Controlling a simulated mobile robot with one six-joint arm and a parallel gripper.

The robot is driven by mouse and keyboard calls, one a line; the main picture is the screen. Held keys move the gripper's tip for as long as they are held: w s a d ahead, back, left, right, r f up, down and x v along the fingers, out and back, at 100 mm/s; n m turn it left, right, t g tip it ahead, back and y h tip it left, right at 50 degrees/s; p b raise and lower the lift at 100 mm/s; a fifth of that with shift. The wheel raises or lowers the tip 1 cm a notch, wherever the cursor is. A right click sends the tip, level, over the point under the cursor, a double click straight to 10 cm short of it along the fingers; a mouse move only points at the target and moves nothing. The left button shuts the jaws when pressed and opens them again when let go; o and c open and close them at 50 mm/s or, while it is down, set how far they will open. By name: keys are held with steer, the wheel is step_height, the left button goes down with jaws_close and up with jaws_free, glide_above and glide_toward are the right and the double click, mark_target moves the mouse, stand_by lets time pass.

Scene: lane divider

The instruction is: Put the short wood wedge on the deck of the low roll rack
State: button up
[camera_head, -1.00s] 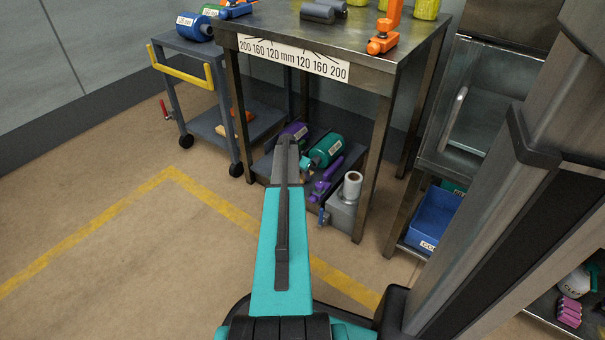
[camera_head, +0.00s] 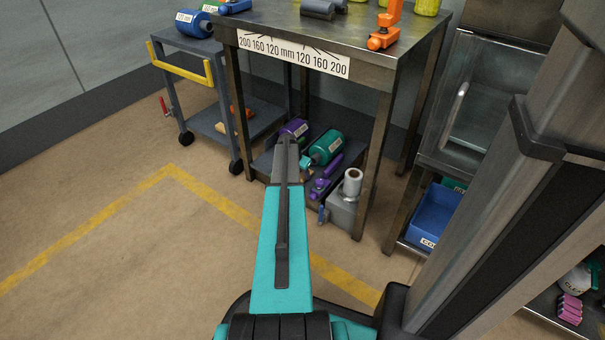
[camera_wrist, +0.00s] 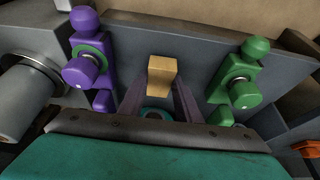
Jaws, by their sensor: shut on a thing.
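A short tan wood wedge (camera_wrist: 162,75) is held between the fingers of my gripper (camera_wrist: 160,98) in the wrist view. Behind it is a grey plate (camera_wrist: 138,38), with a purple clamp-like fitting (camera_wrist: 84,62) on the left and a green one (camera_wrist: 240,75) on the right. I cannot tell whether the wedge touches the plate. In the head view my arm hides the gripper and wedge.
The steel table (camera_head: 370,58) stands over the rack, its legs close on both sides. A grey cart (camera_head: 212,122) with a yellow handle is at left. A blue bin (camera_head: 434,215) is farther right.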

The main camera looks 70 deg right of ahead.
steer(key=shift+f, duration=0.4)
steer(key=o, duration=1.2)
steer(key=p+v, duration=0.5)
steer(key=v, duration=0.9)
